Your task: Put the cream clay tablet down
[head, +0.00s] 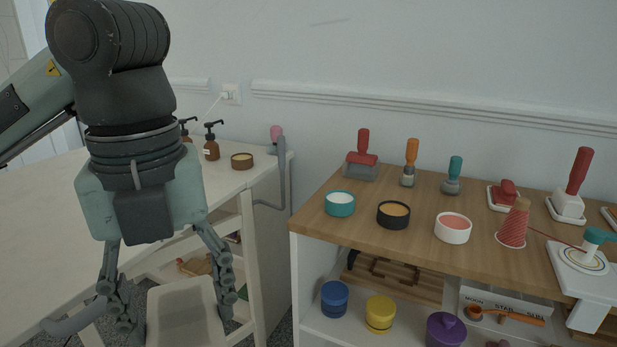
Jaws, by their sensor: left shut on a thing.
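The cream clay tablet (183,315) shows at the bottom of the head view as a pale, rounded-corner block. My left gripper (175,308) points down and is shut on it, with one finger at each side. The tablet's lower end is cut off by the frame edge, so I cannot see what is below it. It appears in front of the white table and left of the wooden-topped shelf. My right gripper is not in view.
The white table (60,235) at left has a wide bare top, with pump bottles (211,141) and a brown jar (241,161) at its far end. The wooden-topped shelf (330,228) at right carries stamps, bowls (393,214) and a thread cone (514,225); lidded pots (380,313) stand below.

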